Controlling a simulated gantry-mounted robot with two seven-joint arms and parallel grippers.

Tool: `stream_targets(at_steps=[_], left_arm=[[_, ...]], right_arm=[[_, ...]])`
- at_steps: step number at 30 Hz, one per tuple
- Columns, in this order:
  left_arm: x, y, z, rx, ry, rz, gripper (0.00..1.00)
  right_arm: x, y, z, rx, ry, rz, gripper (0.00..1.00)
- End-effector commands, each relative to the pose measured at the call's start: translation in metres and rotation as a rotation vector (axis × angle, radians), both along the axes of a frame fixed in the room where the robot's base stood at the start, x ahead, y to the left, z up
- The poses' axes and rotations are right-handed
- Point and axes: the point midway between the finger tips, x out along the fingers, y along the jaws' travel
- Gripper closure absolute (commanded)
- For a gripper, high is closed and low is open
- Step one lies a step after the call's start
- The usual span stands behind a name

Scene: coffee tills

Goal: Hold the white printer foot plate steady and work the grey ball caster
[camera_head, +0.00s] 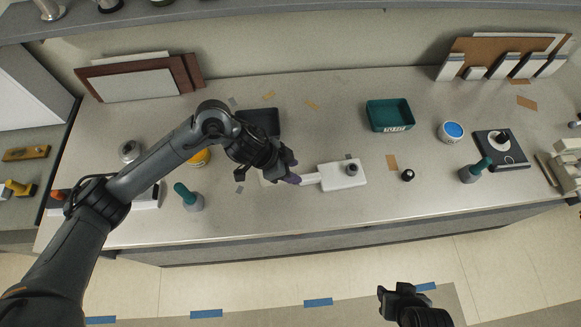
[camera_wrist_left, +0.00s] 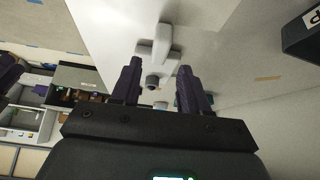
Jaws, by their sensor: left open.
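The white printer foot plate (camera_head: 335,185) lies on the grey counter in the head view, with a narrow tongue on its left side. A dark grey round part, which looks like the ball caster (camera_head: 352,169), stands on its right half. My left gripper (camera_head: 293,172) is open at the left end of the tongue; I cannot tell whether it touches. In the left wrist view, my open left gripper (camera_wrist_left: 157,72) shows two dark purple fingers, with a small dark round part and white shapes visible between them. My right gripper (camera_head: 393,292) is in front of the counter, away from the plate; its jaws are unclear.
A small black knob (camera_head: 407,175) stands right of the plate. A green tray (camera_head: 390,114), a blue-topped tub (camera_head: 451,131) and a green-handled tool (camera_head: 475,170) are farther right. Another green-handled tool (camera_head: 188,196) stands left. The counter's front strip below the plate is clear.

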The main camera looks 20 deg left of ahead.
Motion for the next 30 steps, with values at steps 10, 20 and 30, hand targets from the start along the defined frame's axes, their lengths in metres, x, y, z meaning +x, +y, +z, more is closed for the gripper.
stream_targets(at_steps=[10,20,30], left_arm=[[0.006,-0.008,-0.022,0.008,0.017,0.003,0.55],[0.015,-0.025,-0.053,0.008,0.015,0.003,0.55],[0.019,-0.032,-0.066,0.008,0.013,0.003,0.57]], right_arm=[[0.000,0.000,0.000,0.000,0.000,0.000,0.57],[0.000,0.000,0.000,0.000,0.000,0.000,0.57],[0.000,0.000,0.000,0.000,0.000,0.000,0.57]])
